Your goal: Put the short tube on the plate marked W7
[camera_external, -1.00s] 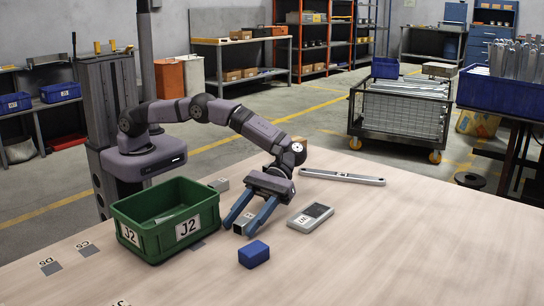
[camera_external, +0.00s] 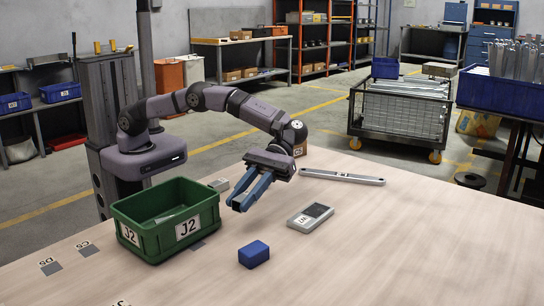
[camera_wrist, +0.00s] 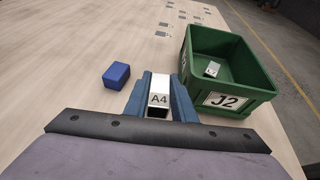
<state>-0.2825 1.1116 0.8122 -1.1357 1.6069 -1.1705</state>
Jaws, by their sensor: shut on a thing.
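My gripper (camera_external: 247,197) is shut on a short grey square tube and holds it above the table, to the right of the green bin. In the wrist view the tube (camera_wrist: 160,84) sits between the blue fingers, with an A4 label on it and a dark open end facing the camera. The fingers hide most of its sides. The plate is not in the wrist view.
The green J2 bin (camera_external: 158,241) holds a grey piece (camera_wrist: 212,69). A blue block (camera_external: 254,254) lies in front of my gripper, and a long grey bar (camera_external: 342,176) behind the plate. The right tabletop is clear.

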